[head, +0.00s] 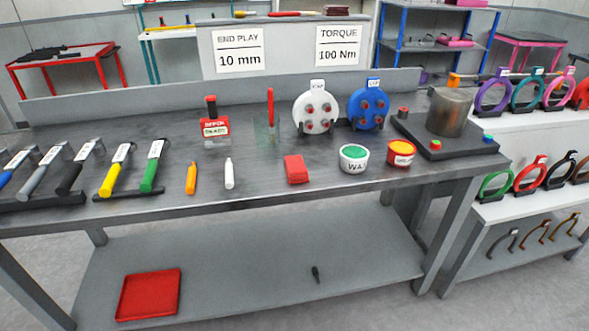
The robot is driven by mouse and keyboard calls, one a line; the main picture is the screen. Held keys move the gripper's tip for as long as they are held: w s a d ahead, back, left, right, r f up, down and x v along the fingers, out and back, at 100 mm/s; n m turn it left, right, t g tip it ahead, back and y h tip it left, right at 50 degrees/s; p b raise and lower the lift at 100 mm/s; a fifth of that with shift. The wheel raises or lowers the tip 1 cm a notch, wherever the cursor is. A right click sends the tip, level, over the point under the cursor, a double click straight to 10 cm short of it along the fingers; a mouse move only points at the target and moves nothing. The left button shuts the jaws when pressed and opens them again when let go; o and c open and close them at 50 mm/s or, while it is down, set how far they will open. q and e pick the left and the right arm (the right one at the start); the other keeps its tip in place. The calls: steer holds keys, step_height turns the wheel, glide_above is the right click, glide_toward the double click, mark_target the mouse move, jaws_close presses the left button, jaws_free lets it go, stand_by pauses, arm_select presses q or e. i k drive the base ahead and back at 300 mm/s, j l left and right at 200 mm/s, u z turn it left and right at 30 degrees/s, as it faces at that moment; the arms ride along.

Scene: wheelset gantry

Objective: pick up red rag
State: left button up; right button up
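The red rag (297,169) is a small folded red block lying flat on the grey metal workbench (262,190), near the middle of its front part. It stands clear of its neighbours, with a white marker (229,174) to its left and a white tub with a green top (354,158) to its right. Nothing covers it. Neither of my grippers shows in the head view.
Coloured-handled tools (112,172) lie on the bench's left. A white disc (316,110), a blue disc (369,108), an orange-topped tub (401,153) and a metal cylinder (449,112) stand right. A red tray (149,294) lies on the lower shelf. The bench front around the rag is clear.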

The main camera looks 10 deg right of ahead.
mark_target(294, 167)
steer(key=z, duration=4.3)
steer(key=u, duration=3.95)
steer(key=i+j+z, duration=0.4)
steer(key=i+j, duration=0.15)
steer(key=i, duration=0.1)
